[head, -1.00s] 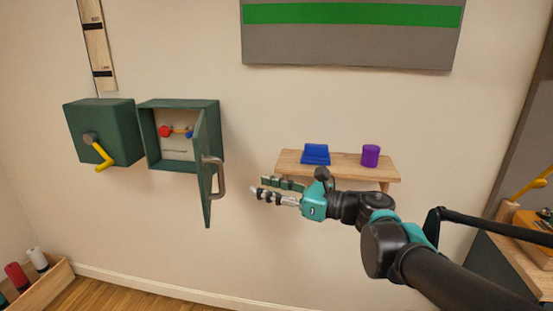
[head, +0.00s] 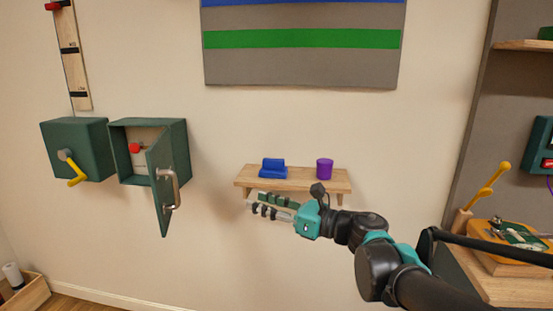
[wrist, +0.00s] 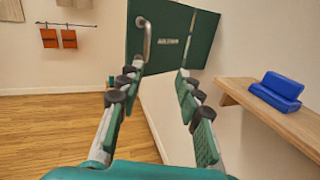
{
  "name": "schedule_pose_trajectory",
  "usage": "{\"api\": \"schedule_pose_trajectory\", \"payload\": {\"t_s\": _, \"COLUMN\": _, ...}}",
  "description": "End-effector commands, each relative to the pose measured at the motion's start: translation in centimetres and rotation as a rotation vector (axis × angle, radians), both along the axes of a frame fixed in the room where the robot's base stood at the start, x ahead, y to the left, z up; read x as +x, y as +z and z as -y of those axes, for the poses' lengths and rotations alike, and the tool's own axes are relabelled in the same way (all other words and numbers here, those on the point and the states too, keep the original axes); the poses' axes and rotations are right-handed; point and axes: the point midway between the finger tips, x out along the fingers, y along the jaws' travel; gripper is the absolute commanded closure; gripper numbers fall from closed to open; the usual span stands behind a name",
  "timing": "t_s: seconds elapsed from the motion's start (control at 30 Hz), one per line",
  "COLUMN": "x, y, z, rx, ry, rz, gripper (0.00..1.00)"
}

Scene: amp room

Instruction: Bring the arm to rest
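My gripper (head: 272,207) is in front of and just below the small wooden shelf in the head view, pointing left. In the wrist view my gripper (wrist: 160,85) has its two fingers wide apart with nothing between them. My arm reaches in from the lower right. Beyond the fingertips, the green cabinet door (wrist: 172,38) with its metal handle (wrist: 143,35) shows in the wrist view. In the head view the door (head: 160,190) stands open, to the left of my gripper and apart from it.
A green box with a yellow crank (head: 76,176) hangs at left. A workbench with a yellow lever (head: 487,192) stands at right. Floor shows at lower left.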

Motion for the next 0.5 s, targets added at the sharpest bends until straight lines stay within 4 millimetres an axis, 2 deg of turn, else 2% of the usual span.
{"api": "schedule_pose_trajectory", "payload": {"t_s": 0.27, "x": 3.5, "y": 1.6, "z": 2.4, "rx": 0.165, "ry": -0.153, "rz": -0.108, "gripper": 0.65}}
{"api": "schedule_pose_trajectory", "payload": {"t_s": 0.37, "x": 5.2, "y": 2.2, "z": 3.9, "rx": 0.259, "ry": -0.231, "rz": -0.170, "gripper": 0.65}}
{"api": "schedule_pose_trajectory", "payload": {"t_s": 0.5, "x": 8.0, "y": 2.7, "z": 7.1, "rx": 0.434, "ry": -0.363, "rz": -0.284, "gripper": 0.65}}
